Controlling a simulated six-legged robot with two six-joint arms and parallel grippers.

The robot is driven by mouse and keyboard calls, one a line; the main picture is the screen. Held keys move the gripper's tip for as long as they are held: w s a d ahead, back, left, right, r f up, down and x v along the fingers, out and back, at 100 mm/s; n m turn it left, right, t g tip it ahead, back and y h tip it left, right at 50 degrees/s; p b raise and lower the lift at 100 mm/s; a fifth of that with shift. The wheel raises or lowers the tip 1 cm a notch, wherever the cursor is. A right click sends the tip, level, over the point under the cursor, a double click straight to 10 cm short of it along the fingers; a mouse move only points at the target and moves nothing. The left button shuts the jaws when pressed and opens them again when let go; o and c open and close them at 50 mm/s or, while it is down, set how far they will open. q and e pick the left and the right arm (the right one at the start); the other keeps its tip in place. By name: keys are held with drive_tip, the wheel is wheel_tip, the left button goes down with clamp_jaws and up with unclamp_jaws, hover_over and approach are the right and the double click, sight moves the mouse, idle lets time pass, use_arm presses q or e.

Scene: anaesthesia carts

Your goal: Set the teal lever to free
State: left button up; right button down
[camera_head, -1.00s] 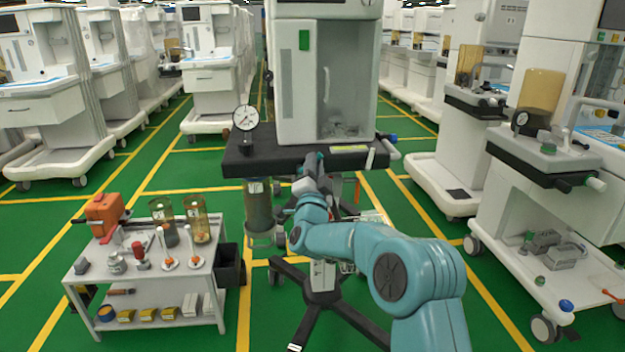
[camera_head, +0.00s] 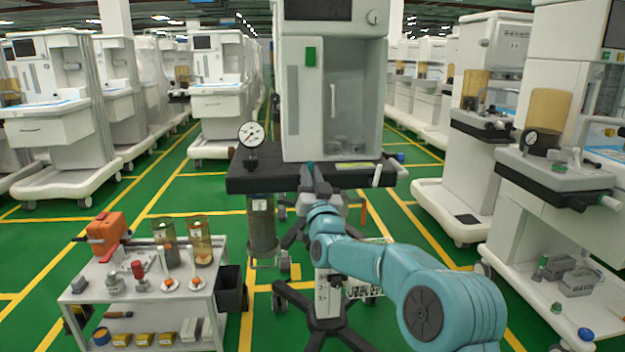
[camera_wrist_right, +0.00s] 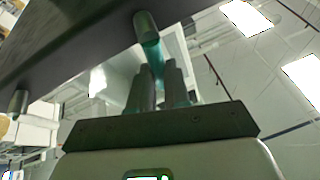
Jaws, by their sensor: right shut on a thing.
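The teal lever (camera_wrist_right: 155,55) runs from a dark round knob or pivot under the black shelf edge down between my right fingers in the right wrist view. My right gripper (camera_wrist_right: 160,88) is shut on it. In the head view my right gripper (camera_head: 311,180) is at the front edge of the cart's black shelf (camera_head: 275,178), and a small teal bit of the lever (camera_head: 310,165) shows at its tip. The gripper hides most of the lever, so its setting cannot be read. My left gripper is not in view.
A round gauge (camera_head: 251,135) stands on the shelf's left, and a canister (camera_head: 262,225) hangs below. A white handle (camera_head: 377,174) projects at the right. A tool trolley (camera_head: 200,300) stands at the left. More carts line both sides, with green floor between.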

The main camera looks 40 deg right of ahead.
idle(0.5)
drive_tip(key=c, duration=1.1)
unclamp_jaws()
drive_tip(key=v, duration=1.6)
drive_tip(key=shift+s, duration=0.15)
drive_tip(key=shift+f, duration=0.15)
